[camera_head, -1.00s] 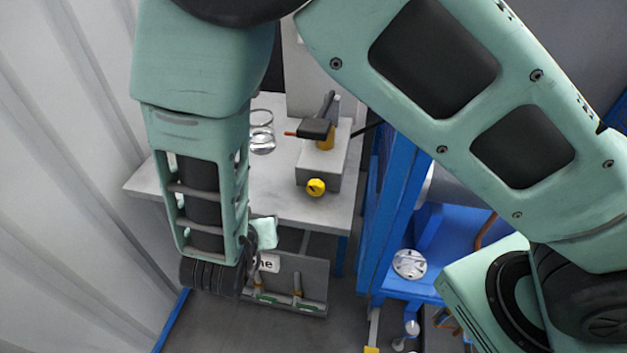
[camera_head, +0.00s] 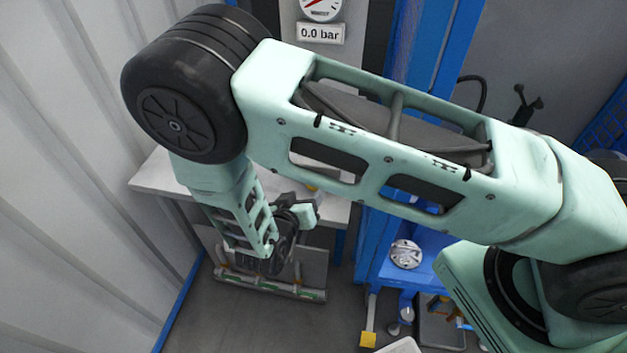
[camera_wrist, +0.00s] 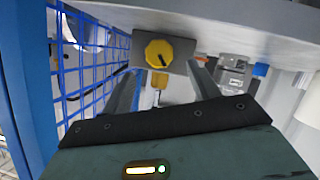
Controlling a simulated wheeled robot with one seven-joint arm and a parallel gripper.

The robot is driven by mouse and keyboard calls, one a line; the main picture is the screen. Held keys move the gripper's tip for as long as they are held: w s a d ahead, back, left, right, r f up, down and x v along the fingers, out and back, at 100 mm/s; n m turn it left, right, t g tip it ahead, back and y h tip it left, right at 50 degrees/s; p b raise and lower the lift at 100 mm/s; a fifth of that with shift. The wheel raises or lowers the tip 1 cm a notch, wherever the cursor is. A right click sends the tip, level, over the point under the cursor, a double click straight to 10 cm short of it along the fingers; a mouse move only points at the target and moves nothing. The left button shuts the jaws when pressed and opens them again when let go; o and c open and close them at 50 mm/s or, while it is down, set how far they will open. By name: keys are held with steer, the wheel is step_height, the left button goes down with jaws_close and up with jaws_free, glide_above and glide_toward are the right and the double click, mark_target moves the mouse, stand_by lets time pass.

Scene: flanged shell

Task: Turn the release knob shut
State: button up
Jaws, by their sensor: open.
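The yellow release knob (camera_wrist: 158,53) shows in the wrist view, on the face of a grey block (camera_wrist: 138,47), with a dark mark on its front. My gripper (camera_wrist: 166,82) is open, its two grey fingers pointing toward the block on either side of the knob's line. The knob appears ahead of and between the fingers, and no contact can be seen. In the head view my gripper (camera_head: 302,212) is by the bench's front edge, partly hidden by my arm. My arm covers the block and most of the knob's area there.
A gauge sign (camera_head: 320,33) reads 0.0 bar. The pale bench (camera_head: 155,180) stands behind a low grey panel (camera_head: 315,265) with green parts. A blue frame (camera_head: 375,235) holding a metal flange disc (camera_head: 405,254) is on the right. Blue mesh (camera_wrist: 90,60) lies left in the wrist view.

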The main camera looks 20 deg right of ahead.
mark_target(313, 185)
steer(key=p+x, duration=0.1)
steer(key=x, duration=0.6)
steer(key=shift+w, duration=0.1)
steer(key=c, duration=1)
